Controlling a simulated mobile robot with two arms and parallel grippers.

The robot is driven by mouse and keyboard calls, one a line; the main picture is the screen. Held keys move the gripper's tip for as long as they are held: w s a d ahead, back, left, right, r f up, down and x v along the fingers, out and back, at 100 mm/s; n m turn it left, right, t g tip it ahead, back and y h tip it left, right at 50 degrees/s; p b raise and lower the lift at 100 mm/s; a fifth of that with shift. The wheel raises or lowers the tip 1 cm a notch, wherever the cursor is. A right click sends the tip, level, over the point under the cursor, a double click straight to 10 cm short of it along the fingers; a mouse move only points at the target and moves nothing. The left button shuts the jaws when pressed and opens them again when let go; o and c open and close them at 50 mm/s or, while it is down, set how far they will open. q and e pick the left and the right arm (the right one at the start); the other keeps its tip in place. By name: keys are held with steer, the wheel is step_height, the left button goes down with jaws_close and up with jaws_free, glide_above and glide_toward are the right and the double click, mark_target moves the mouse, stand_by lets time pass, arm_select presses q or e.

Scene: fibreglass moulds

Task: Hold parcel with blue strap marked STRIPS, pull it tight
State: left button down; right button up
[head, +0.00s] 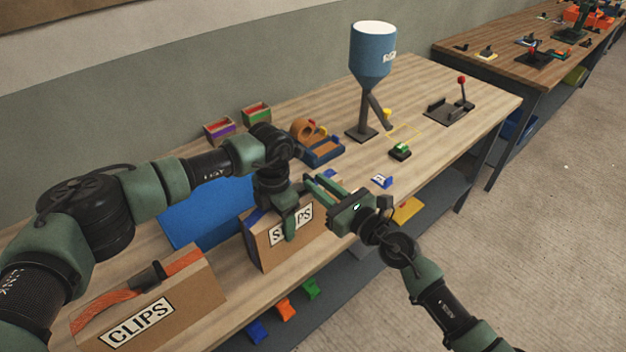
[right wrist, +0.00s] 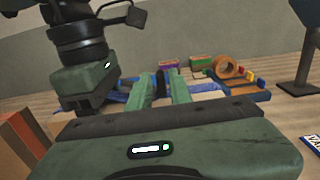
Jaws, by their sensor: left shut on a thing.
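The cardboard parcel marked STRIPS (head: 268,252) stands on the near edge of the workbench in the head view. A blue strap (head: 250,222) shows at its left side; the rest is mostly hidden by my grippers. My left gripper (head: 290,228) points down over the parcel and is shut on it, its fingers covering part of the label. My right gripper (head: 320,188) is just above the parcel's right end, fingers pointing left, with a gap between them. In the right wrist view its two green fingers (right wrist: 163,88) stand apart; a dark piece shows between them, unclear what.
A CLIPS parcel (head: 150,305) with an orange strap stands at lower left. A blue panel (head: 205,213) lies behind. A blue hopper (head: 372,55), a tape dispenser (head: 318,143), small bins (head: 256,113) and a lever device (head: 450,108) occupy the bench further back.

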steer(key=shift+x, duration=1.15)
steer(key=shift+d, duration=0.1)
jaws_close()
stand_by(0.5)
